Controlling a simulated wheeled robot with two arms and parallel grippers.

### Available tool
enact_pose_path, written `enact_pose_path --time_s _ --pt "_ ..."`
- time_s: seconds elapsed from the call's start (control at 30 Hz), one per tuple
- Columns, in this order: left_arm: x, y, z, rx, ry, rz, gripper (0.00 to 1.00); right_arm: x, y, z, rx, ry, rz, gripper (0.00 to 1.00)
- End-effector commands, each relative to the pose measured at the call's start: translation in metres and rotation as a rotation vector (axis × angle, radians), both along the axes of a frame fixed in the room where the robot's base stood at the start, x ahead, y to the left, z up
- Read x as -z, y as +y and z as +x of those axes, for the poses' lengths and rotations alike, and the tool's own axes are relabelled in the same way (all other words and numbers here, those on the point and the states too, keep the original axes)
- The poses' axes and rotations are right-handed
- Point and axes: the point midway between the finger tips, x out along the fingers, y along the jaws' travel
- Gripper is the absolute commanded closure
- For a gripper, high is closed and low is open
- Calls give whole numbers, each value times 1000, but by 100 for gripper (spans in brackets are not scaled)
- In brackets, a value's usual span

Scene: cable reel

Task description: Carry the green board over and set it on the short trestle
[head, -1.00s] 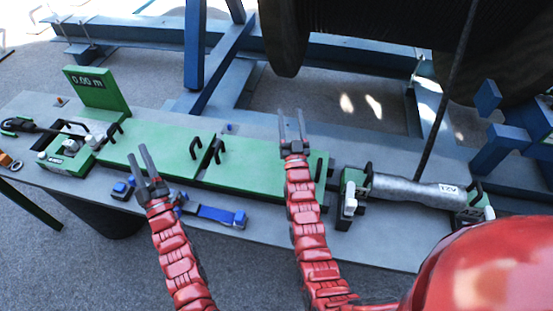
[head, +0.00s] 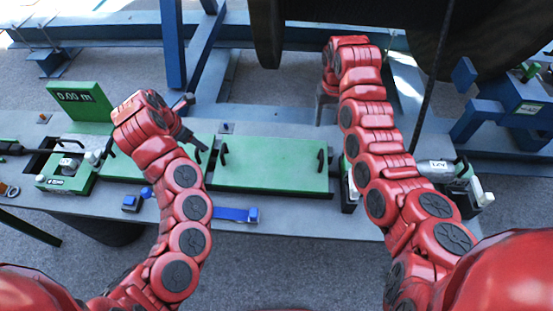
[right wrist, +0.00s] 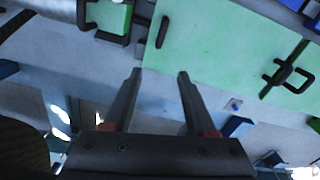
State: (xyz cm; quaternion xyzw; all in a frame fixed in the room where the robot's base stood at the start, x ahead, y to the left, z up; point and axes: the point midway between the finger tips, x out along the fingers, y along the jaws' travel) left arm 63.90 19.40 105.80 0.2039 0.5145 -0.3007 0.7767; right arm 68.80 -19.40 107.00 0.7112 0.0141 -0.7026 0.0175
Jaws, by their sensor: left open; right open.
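A flat green board (head: 270,170) with a black handle near each end lies on the long grey bench. A second green panel (head: 122,170) lies left of it, partly hidden by my left arm. My left gripper (head: 198,123) is open and empty over the bench's far side, near the meeting ends of the panels. My right gripper (head: 320,112) is above the bench beyond the board's right end. In the right wrist view its fingers (right wrist: 159,72) are apart and empty, near the board (right wrist: 225,40) and its handle. I cannot pick out the short trestle with certainty.
A green block marked 0.00 m (head: 80,102) stands at the left. A silver cylinder (head: 437,172), partly behind my right arm, lies at the bench's right. A blue clamp (head: 235,214) lies at the front edge. Blue frames (head: 180,50) and a big dark reel stand behind.

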Motion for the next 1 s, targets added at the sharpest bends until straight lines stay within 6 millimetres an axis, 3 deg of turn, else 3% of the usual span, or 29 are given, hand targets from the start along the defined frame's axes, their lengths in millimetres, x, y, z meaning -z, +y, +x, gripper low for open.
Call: enact_pose_path --time_s 0.43,1.0 --pt "4 -2 -2 -5 15 -6 45 3 0 -3 0 14 -2 44" --pt "52 -16 14 -4 12 -4 45 56 -1 -3 -1 13 -4 44"
